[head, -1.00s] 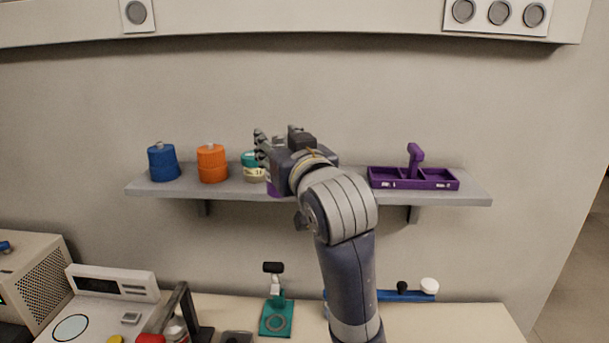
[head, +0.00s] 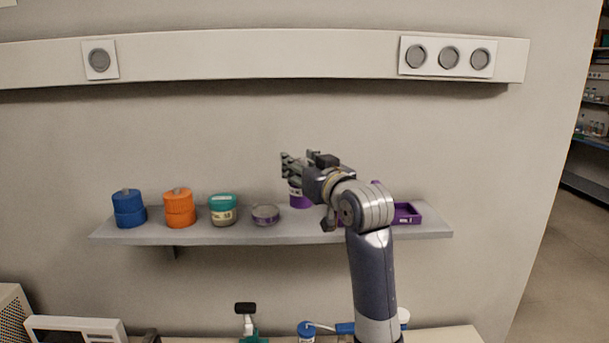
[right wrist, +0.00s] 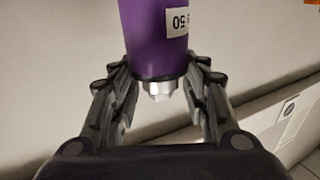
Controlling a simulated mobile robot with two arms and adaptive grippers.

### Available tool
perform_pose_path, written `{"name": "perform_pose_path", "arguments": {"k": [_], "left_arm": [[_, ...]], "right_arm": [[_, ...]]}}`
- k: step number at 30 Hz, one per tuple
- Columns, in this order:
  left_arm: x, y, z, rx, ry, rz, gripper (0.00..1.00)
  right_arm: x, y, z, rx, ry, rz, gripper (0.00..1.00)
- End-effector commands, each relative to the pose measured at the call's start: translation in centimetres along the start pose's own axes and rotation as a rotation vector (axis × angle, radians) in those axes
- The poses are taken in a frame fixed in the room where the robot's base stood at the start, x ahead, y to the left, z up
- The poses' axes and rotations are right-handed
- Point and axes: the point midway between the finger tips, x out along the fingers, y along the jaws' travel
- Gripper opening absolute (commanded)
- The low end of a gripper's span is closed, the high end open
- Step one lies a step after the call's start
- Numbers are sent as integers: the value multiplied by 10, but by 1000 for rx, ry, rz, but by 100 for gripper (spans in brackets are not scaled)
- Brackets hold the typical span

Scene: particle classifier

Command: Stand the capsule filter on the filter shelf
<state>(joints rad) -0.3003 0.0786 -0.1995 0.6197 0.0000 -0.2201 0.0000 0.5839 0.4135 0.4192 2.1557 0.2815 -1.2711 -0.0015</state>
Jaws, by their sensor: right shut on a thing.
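The purple capsule filter (head: 299,198) with a white label shows below the fingers of my right gripper (head: 292,166) in the head view. In the right wrist view the filter (right wrist: 155,40) is between the two fingers (right wrist: 160,95), with its white end fitting toward the palm. My right gripper is shut on it. The filter looks about upright, over or at the back of the grey filter shelf (head: 195,237); I cannot tell if its base touches the shelf. My left gripper is not in view.
A blue container (head: 129,210), an orange container (head: 179,209), a teal-lidded jar (head: 222,211) and a low grey-purple dish (head: 265,215) stand left of the filter. A purple tray (head: 407,214) is at the right, partly behind my arm. A bench (head: 440,337) lies below.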

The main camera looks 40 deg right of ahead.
Motion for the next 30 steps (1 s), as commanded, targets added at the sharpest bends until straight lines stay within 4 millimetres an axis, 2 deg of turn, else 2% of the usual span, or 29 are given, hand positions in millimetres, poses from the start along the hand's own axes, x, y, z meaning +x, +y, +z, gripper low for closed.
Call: {"name": "perform_pose_path", "arguments": {"k": [3, 6, 11, 23, 24, 26, 30], "left_arm": [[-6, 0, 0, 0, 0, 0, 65], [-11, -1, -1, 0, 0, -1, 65], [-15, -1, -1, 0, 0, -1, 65], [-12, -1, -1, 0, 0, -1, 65], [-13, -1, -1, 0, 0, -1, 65], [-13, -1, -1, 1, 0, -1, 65], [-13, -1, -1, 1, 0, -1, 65]], "right_arm": [[7, 15, -1, 2, 1, 4, 0], [6, 11, 18, 3, -4, 0, 0], [6, 12, 33, 1, 1, 1, 0], [5, 11, 39, 0, 4, 2, 0], [6, 11, 39, 0, 0, 1, 48], [6, 11, 39, 1, 0, 1, 62], [6, 11, 39, 1, 0, 1, 63]]}}
